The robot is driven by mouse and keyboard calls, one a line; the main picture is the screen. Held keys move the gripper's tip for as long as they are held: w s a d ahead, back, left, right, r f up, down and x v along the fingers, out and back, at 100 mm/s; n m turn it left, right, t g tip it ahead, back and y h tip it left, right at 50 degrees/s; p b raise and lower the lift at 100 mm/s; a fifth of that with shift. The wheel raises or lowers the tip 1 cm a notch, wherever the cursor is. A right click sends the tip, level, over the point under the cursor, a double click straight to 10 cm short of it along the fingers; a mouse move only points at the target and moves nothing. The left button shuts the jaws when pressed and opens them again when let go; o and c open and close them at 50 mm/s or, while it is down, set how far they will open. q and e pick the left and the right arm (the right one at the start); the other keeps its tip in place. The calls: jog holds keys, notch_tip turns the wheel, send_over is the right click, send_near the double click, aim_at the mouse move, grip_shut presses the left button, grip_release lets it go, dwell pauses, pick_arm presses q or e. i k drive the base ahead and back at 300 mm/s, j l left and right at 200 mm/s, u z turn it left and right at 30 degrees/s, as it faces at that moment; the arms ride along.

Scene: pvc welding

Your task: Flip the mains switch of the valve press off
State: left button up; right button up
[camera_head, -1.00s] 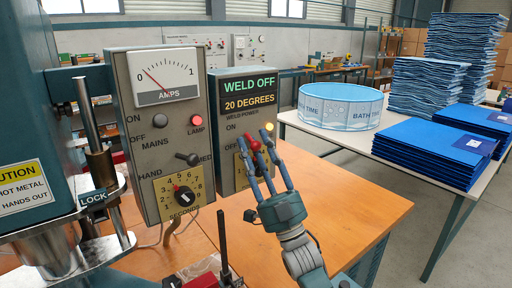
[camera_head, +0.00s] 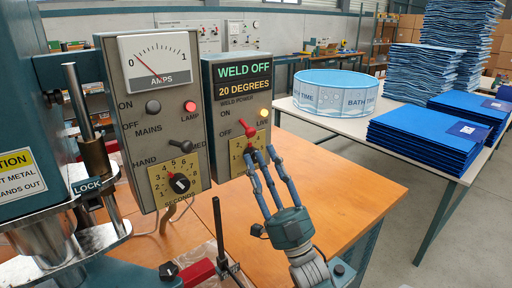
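The valve press has a grey control box (camera_head: 135,145) with an AMPS meter (camera_head: 158,58). Its mains switch (camera_head: 153,106) is a small dark round-ended toggle between the ON and OFF labels; its exact position is hard to tell. The red lamp (camera_head: 190,106) beside it looks lit. My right gripper (camera_head: 260,154) is open and empty, fingers spread, in front of the lower dial of the second box, right of and below the mains switch. Whether it touches the box is unclear. My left gripper is not in view.
The second box's display (camera_head: 245,80) reads WELD OFF, 20 DEGREES. A red-tipped weld power lever (camera_head: 246,128) is just above my fingers. A black dark-knobbed lever (camera_head: 174,142) juts from the first box. Orange bench top (camera_head: 345,185) is clear at right.

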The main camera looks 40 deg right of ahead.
aim_at(153, 107)
jog(key=k+j, duration=0.1)
jog(key=k, duration=0.65)
jog(key=k+j, duration=0.15)
jog(key=k, duration=0.6)
